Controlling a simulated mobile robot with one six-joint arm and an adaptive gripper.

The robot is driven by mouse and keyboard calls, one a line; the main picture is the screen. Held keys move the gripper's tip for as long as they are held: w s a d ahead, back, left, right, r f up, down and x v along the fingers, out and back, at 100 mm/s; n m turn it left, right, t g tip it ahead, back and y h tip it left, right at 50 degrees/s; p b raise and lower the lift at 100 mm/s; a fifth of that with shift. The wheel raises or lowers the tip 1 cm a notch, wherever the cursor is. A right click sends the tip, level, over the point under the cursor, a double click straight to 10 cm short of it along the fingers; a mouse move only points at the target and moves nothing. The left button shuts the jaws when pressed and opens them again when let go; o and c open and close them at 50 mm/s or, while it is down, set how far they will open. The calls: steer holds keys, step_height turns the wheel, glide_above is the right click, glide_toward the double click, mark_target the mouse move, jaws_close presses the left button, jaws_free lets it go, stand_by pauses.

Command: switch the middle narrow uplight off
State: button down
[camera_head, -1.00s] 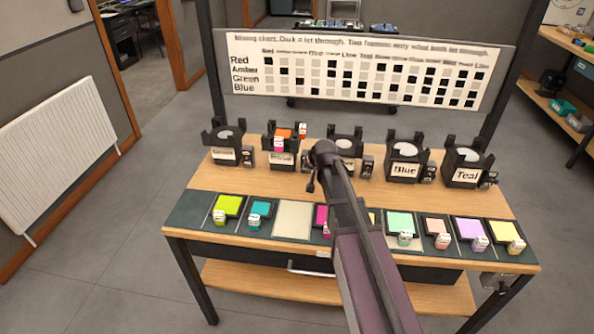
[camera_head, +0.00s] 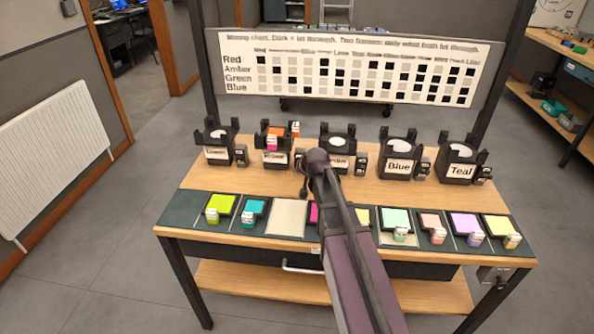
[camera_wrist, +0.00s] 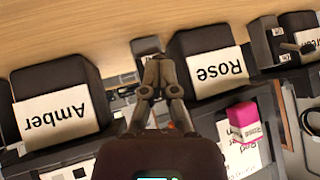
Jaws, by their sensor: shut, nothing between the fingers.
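A row of black uplights stands along the back of the bench. The middle one, labelled Amber (camera_head: 337,163), is partly hidden by my arm in the head view; in the wrist view its upside-down label (camera_wrist: 52,115) is at left. A small dark switch box (camera_head: 361,163) stands at its right in the head view. The Rose uplight (camera_wrist: 217,70) is at right in the wrist view. My gripper (camera_wrist: 157,62) is shut and empty between Amber and Rose, its tips overlapping a small grey box (camera_wrist: 147,46) beside Rose. I cannot tell whether they touch it.
Blue (camera_head: 398,165) and Teal (camera_head: 460,170) uplights stand to the right. A tray (camera_head: 290,217) of coloured filters lies along the bench front. A pink tag (camera_wrist: 246,122) is below Rose. A mixing chart (camera_head: 360,70) stands behind the bench.

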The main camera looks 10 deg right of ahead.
steer(key=shift+d+f, duration=0.15)
steer(key=shift+f, duration=0.05)
steer(key=shift+r, duration=0.1)
steer(key=shift+r+p, duration=0.65)
steer(key=shift+r, duration=0.1)
stand_by(0.4)
